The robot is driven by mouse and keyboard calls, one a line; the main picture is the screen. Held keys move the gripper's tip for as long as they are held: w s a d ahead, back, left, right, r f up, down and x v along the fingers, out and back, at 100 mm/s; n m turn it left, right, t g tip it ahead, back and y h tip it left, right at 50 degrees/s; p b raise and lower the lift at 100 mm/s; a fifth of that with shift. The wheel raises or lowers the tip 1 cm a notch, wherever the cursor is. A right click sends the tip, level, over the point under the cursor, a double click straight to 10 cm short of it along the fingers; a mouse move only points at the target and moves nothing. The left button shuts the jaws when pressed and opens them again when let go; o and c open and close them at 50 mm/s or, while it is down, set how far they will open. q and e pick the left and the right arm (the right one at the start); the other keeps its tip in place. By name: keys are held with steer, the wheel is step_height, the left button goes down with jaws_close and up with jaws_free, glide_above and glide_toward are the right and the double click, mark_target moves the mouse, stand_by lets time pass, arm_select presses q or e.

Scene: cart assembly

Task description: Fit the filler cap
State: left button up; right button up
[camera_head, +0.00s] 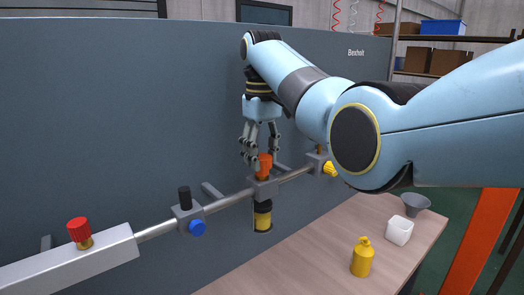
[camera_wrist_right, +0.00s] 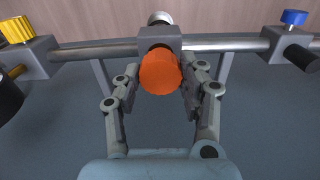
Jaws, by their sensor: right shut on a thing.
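The orange cap (camera_head: 264,166), which I take for the filler cap, stands upright at the top of a grey block (camera_head: 264,187) on the pipe. Whether it is seated or only resting there I cannot tell. My right gripper (camera_head: 262,158) reaches down from above and is shut on the orange cap. In the right wrist view, the orange cap (camera_wrist_right: 160,73) sits between the two fingers of my right gripper (camera_wrist_right: 160,88), in front of the block (camera_wrist_right: 160,38). A yellow and black cylinder (camera_head: 262,215) hangs under the block. My left gripper is not in view.
The pipe (camera_head: 235,200) runs along a dark grey panel (camera_head: 100,120). It carries a red knob (camera_head: 79,231), a blue knob (camera_head: 197,228) and a yellow knob (camera_head: 330,169).

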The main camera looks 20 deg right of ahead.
steer(key=shift+f, duration=0.5)
steer(key=o, duration=1.2)
steer(key=shift+o, duration=0.2)
steer(key=shift+r, duration=0.1)
